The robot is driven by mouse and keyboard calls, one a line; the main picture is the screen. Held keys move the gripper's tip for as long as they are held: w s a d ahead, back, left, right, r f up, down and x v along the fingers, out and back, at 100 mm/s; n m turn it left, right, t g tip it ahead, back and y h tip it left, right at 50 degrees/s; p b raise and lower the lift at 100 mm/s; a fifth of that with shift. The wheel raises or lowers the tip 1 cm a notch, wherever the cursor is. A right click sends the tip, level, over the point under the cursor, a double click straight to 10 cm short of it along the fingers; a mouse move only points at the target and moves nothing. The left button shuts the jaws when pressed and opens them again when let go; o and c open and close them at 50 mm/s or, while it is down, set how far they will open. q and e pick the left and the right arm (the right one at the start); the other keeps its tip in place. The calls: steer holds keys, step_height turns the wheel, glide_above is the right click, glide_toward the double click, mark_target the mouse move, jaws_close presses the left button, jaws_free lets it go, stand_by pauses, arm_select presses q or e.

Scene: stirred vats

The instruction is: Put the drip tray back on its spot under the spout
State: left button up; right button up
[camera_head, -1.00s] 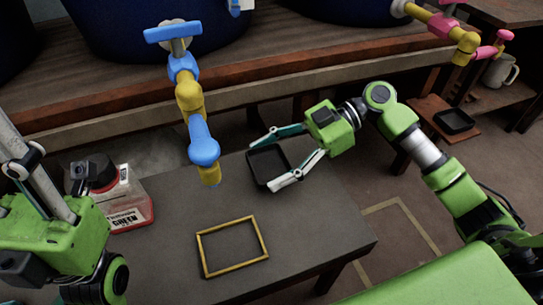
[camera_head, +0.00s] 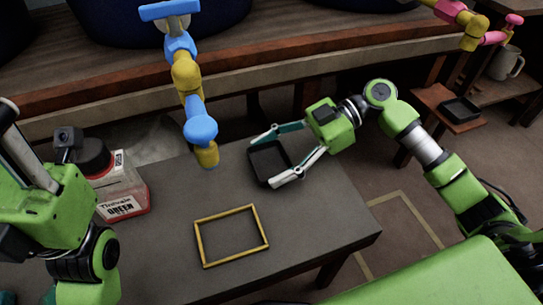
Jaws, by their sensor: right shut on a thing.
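The drip tray (camera_head: 254,162) is a small black square tray at the back of the dark table, to the right of the spout. My right gripper (camera_head: 265,161) is shut on it, with one finger along each side. I cannot tell whether the tray touches the table. The yellow rectangular outline (camera_head: 199,239) on the table is bare, nearer to me than the tray. The blue and yellow spout (camera_head: 206,155) hangs above the table, left of the tray. Of my left gripper, only a teal sliver (camera_head: 68,295) shows at the bottom left edge; its fingertips are hidden.
A labelled container with a red base (camera_head: 122,200) stands at the table's left. A second tap with a pink handle (camera_head: 461,20), another black tray (camera_head: 460,108) on a small stand and a mug (camera_head: 505,62) are at the right. The table's front right is clear.

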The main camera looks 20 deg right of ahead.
steer(key=shift+f, duration=0.45)
steer(key=o, duration=1.3)
steer(key=shift+c, duration=0.2)
steer(key=v, duration=1.2)
